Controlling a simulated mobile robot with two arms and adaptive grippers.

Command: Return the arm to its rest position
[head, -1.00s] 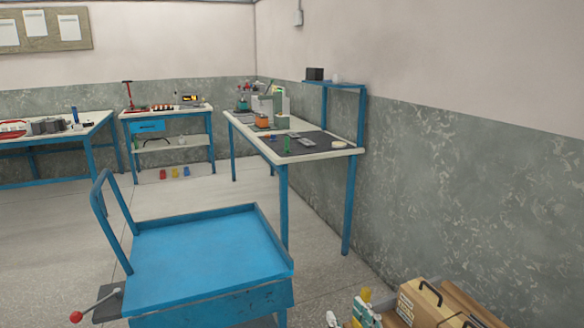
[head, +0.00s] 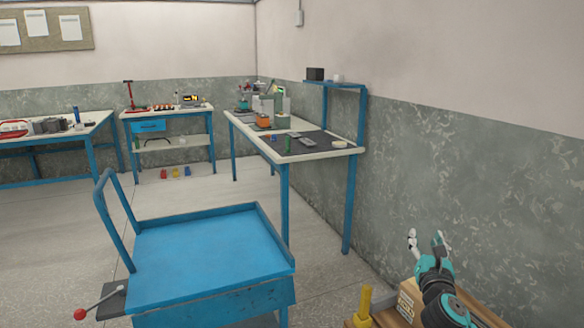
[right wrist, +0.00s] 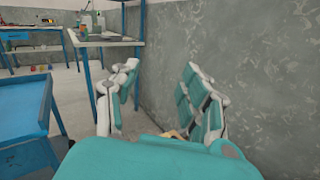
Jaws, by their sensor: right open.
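My right gripper (head: 426,241) is at the lower right of the head view, in front of the speckled wall and above a brown wooden surface. Its white and teal fingers are spread apart with nothing between them. In the right wrist view the same open fingers (right wrist: 154,100) point forward along the wall, with a blue table beyond them. My left gripper is in neither view.
A blue cart (head: 205,250) stands in front. A wooden-looking box (head: 408,300) and a yellow object (head: 364,302) sit at the lower right near my right arm. A blue-legged workbench (head: 335,151) stands along the right wall.

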